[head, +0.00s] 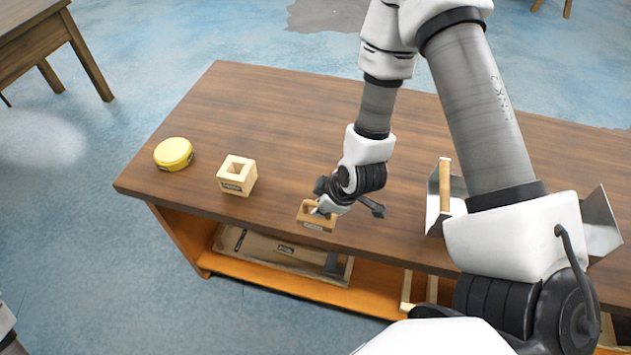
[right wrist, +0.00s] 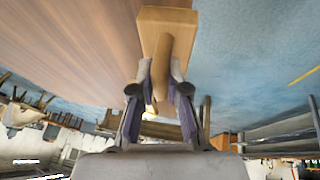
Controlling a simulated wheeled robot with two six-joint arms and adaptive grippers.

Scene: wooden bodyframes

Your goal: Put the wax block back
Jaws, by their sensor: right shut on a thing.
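My right gripper (head: 325,207) is shut on a light wooden block (head: 315,222) with a small label, at the table's front edge. In the right wrist view the two fingers (right wrist: 160,95) close on a rounded bar in front of the wooden block (right wrist: 166,17). I cannot tell whether the block touches the table top. A yellow round piece (head: 173,153) lies at the left end of the table. A labelled wooden holder (head: 237,175) with a square opening on top stands to its right. I cannot tell which piece is the wax block. My left gripper is not in view.
The brown table (head: 240,105) has free room behind the holder. Right of my gripper stands a metal tray (head: 432,200) with a wooden bar (head: 445,185). A wooden case (head: 285,252) lies on the orange shelf (head: 300,285) below.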

